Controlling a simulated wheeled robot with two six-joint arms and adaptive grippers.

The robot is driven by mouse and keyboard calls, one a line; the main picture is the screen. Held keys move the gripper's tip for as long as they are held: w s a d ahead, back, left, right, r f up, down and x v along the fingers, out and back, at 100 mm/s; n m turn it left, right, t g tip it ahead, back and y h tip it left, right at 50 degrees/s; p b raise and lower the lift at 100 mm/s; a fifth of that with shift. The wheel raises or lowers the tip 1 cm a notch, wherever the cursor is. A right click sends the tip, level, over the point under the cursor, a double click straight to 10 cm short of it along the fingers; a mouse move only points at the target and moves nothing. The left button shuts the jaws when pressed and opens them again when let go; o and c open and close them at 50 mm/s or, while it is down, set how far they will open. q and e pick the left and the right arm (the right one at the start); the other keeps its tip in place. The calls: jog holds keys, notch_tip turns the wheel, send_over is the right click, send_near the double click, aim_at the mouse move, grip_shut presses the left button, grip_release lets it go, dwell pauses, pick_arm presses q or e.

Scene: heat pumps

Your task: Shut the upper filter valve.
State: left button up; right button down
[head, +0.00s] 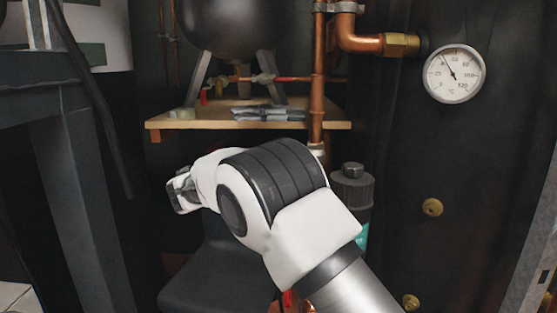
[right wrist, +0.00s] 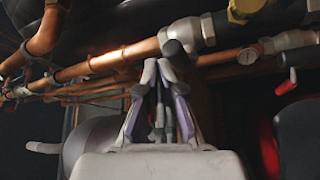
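In the right wrist view, the fingers of my right gripper (right wrist: 159,72) come close together just below a copper pipe. A grey metal valve fitting (right wrist: 186,34) sits on that pipe just above the fingertips. I cannot tell whether the fingers touch the fitting or hold part of it, nor whether it is the upper filter valve. A red lever (right wrist: 287,82) shows on another fitting at the right. In the head view, my right gripper (head: 180,193) points left at the end of my white arm, and the valve there is not clear. My left gripper is not in view.
In the head view, a wooden shelf (head: 200,120) stands behind my arm, and a dial thermometer (head: 455,74) is on the dark tank at right.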

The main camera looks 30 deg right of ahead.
jog(key=shift+f, duration=0.65)
jog(key=r+v, duration=0.1)
jog(key=v, duration=0.6)
jog(key=shift+a, duration=0.3)
